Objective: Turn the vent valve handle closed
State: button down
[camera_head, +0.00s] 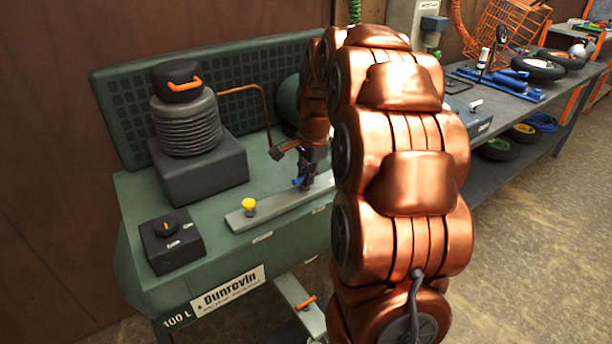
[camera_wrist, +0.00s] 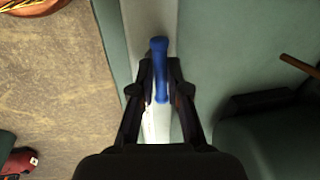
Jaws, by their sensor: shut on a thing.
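The blue vent valve handle (camera_wrist: 159,50) sits over the grey metal strip on top of the green compressor (camera_head: 150,205). In the wrist view it lies lengthwise between the fingers of my gripper (camera_wrist: 160,72), with its rounded end past the fingertips. My gripper (camera_head: 302,172) is shut on the handle. In the head view only a small blue part shows below the gripper, and my arm hides much of the area to the right. The valve body under the handle is mostly hidden.
A yellow knob (camera_head: 249,204) stands on the grey strip (camera_head: 268,212) left of my gripper. A black switch box (camera_head: 171,243) and a finned pump head (camera_head: 187,125) with a thin copper pipe (camera_head: 267,105) are further left. A workbench (camera_head: 510,98) with wheels and tools is at right.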

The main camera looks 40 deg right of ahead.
dwell(0.4)
jog(key=c, duration=1.2)
grip_release()
jog(key=shift+o, duration=0.2)
notch_tip(320, 180, up, 12)
jog(key=s, duration=0.2)
jog(key=shift+s, duration=0.15)
jog(key=shift+f, duration=0.1)
